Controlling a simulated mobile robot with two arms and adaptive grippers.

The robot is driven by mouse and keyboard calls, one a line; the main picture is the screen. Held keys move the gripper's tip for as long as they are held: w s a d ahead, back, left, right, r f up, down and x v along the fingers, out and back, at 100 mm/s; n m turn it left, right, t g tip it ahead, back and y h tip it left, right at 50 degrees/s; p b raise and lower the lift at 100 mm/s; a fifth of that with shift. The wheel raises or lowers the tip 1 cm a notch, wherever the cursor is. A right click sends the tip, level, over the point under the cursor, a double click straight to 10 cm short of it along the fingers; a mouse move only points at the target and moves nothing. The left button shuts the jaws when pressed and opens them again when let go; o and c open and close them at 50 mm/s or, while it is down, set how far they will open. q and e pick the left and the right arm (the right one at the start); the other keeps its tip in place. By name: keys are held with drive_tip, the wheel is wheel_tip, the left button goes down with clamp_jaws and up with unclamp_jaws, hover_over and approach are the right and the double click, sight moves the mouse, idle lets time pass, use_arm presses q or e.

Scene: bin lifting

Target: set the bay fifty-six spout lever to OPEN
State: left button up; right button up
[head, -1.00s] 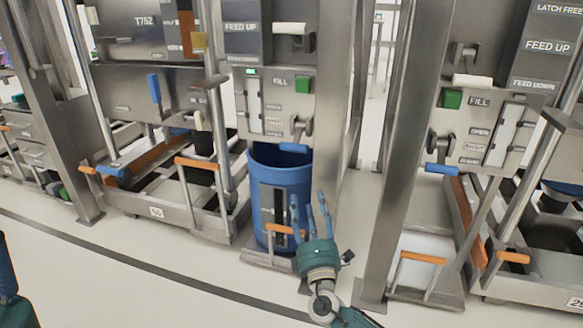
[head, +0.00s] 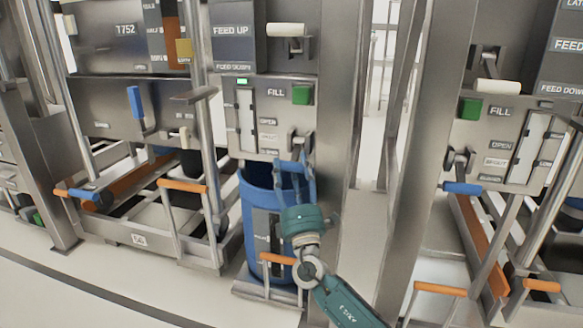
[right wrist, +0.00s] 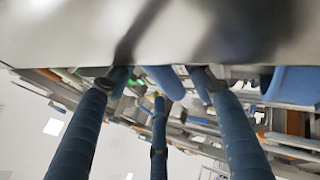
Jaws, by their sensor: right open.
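A spout lever (head: 299,141) with a blue grip sits on the middle bay's panel, right of a column of small labels, under the green FILL button. Its grip hangs low, near the lowest label; the setting is not clearly readable. My right gripper (head: 296,176) is open, fingers up, just below and around the grip; contact cannot be told. In the right wrist view, its spread blue fingers (right wrist: 158,125) reach toward a blue cylinder (right wrist: 163,80), likely the grip, under a grey metal surface. No bay number fifty-six is readable. My left gripper is out of view.
A blue bin (head: 258,205) stands under the panel, behind my right gripper. An orange-handled frame (head: 278,259) is in front of it. A steel post (head: 340,130) rises just right of the panel. A similar bay with its own blue-gripped lever (head: 462,187) is at right.

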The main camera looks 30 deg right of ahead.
drive_tip(key=shift+w+d+r, duration=0.25)
drive_tip(key=shift+w+r, duration=0.1)
drive_tip(key=shift+w, duration=0.2)
